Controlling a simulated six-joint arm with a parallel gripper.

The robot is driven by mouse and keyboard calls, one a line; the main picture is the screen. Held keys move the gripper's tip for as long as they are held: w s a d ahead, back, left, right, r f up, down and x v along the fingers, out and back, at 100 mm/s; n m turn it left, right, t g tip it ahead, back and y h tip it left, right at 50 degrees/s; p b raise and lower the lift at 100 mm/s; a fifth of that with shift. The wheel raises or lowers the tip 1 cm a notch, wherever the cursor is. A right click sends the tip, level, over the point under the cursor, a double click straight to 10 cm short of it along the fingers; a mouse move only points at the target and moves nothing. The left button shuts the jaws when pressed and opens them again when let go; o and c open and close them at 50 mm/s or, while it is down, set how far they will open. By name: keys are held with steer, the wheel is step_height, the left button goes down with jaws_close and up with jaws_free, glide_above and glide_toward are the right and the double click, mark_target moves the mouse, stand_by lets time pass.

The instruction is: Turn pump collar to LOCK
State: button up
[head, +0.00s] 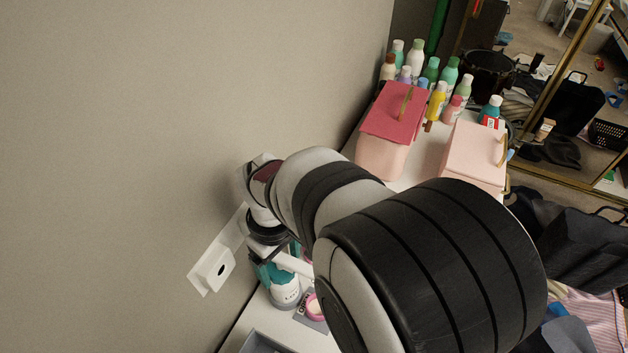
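A white bottle with teal parts (286,294) stands on the white surface by the wall, below my gripper. It is probably the pump bottle, but its top and collar are hidden behind my gripper and wrist, so I cannot see the collar's position or any LOCK mark. My gripper (280,262) points down at the top of this bottle. Its fingertips are too small and covered to tell whether they are open or shut, or whether they touch the collar.
A wall plate (213,270) is close left of my gripper. A pink round item (315,307) lies on a grey card right of the bottle; a grey tray (262,344) is in front. Behind are a red-lidded box (393,120), a pale pink box (474,153) and several small bottles.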

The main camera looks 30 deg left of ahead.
jaws_close()
steer(key=n, duration=0.4)
steer(key=shift+n, duration=0.3)
steer(key=shift+o, duration=1.6)
jaws_free()
step_height(320, 180, up, 16)
